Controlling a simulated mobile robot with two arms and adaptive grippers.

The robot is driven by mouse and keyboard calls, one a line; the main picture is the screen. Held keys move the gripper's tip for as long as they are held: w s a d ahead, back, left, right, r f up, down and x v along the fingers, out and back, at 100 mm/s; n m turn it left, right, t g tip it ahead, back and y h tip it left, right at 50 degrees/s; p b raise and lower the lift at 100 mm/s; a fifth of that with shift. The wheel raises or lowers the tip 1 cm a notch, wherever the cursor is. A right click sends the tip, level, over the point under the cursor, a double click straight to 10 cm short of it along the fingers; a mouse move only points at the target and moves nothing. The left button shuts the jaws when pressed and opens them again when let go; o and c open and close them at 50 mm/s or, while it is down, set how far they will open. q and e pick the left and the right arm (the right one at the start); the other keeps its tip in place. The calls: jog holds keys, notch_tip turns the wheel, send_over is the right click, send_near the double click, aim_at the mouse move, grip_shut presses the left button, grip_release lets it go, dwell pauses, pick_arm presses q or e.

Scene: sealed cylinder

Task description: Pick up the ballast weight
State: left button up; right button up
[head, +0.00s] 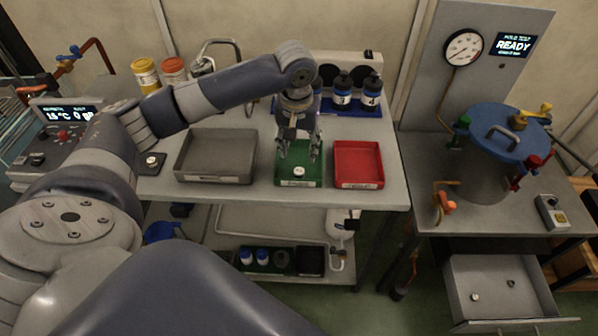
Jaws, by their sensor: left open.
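My left gripper (299,153) hangs pointing down over the green tray (284,182), its fingers spread apart and nothing between them. A small pale round piece (298,171) lies in the green tray, just below and in front of the fingertips. It may be the ballast weight, but no readable label confirms this. Another small pale round piece (151,161) sits on a dark pad at the left of the bench. My right gripper is not in view.
A grey tray (215,178) stands left of the green one and a red tray (358,184) right of it. Dark bottles (343,92) stand behind. On the right are a blue-lidded vessel (508,146) and an open drawer (490,300) with small pieces.

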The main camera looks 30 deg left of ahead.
aim_at(299, 171)
pick_arm(q)
jog(key=f, duration=0.3)
jog(key=shift+w+f, duration=0.2)
jog(key=shift+f, duration=0.15)
jog(key=shift+w+a+f+p, duration=0.15)
jog(key=shift+f+p, duration=0.15)
jog(key=shift+f, duration=1.05)
jog(key=shift+s+a+f+p, duration=0.1)
jog(key=shift+f+p, duration=0.15)
jog(key=shift+f, duration=1.1)
jog(key=c, duration=1)
